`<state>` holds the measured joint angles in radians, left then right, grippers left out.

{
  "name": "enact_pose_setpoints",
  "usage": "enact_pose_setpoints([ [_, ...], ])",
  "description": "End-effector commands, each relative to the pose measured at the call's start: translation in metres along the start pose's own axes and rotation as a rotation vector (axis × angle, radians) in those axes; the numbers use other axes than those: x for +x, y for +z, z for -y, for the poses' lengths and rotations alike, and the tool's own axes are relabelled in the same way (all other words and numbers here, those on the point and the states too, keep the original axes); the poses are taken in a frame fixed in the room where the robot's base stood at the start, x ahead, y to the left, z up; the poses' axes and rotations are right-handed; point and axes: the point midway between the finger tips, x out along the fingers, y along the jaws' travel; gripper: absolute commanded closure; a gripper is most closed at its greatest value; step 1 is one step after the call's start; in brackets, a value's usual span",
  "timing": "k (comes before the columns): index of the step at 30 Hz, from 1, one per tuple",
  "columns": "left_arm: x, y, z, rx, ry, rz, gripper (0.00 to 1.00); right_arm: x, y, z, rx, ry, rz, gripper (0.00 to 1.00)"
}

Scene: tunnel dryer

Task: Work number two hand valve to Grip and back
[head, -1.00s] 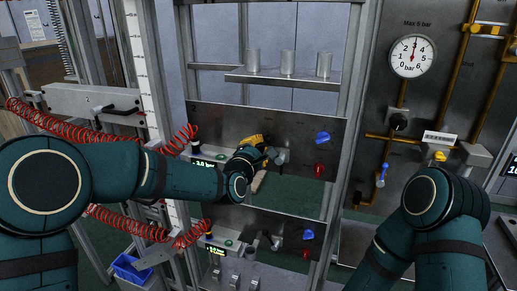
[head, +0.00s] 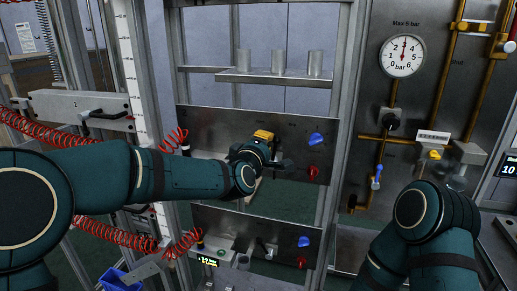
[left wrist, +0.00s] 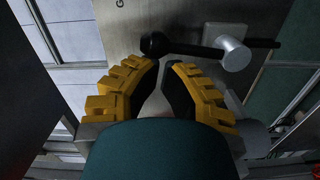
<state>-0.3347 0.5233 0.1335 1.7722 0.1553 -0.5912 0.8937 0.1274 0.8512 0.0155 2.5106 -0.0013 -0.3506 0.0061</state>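My left gripper (head: 268,150) is at the upper steel panel (head: 225,125), left of its blue knob (head: 316,139) and red knob (head: 313,172). In the left wrist view, its two yellow-backed fingers (left wrist: 165,72) are apart with nothing between the tips. The hand valve there has a black ball (left wrist: 155,44), a dark lever (left wrist: 195,49) and a silver hub (left wrist: 232,54). The ball is just beyond the fingertips; I cannot tell if they touch. The panel lettering is mostly cut off, showing a "G". My right gripper is not in view; its arm is at lower right.
A lower panel (head: 215,220) has another blue knob (head: 303,241) and red knob. A shelf (head: 275,77) with three metal cups is above. A pressure gauge (head: 402,56) and brass pipes are at right. Red coiled hoses (head: 110,233) hang near my left arm.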

Motion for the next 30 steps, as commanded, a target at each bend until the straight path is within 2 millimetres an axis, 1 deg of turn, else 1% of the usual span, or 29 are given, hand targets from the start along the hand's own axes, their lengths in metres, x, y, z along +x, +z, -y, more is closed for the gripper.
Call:
enact_pose_setpoints([
  [4, 0.000, 0.009, -0.003, 0.124, -0.005, 0.002, 1.00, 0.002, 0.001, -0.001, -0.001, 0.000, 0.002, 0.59],
  [11, 0.000, 0.007, -0.003, 0.113, -0.006, 0.000, 1.00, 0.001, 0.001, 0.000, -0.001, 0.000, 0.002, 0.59],
  [14, -0.005, 0.007, -0.003, 0.113, -0.006, 0.000, 1.00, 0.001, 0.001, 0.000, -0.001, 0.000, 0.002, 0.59],
  [17, -0.017, 0.007, -0.004, 0.112, -0.005, 0.000, 1.00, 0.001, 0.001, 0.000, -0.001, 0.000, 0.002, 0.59],
  [20, -0.035, 0.007, -0.004, 0.113, -0.006, 0.000, 1.00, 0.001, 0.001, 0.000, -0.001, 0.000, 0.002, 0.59],
  [27, -0.084, 0.007, -0.004, 0.114, -0.005, -0.001, 1.00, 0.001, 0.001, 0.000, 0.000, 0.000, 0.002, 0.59],
  [30, -0.100, 0.007, -0.004, 0.114, -0.005, -0.001, 1.00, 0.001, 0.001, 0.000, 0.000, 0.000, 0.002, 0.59],
])
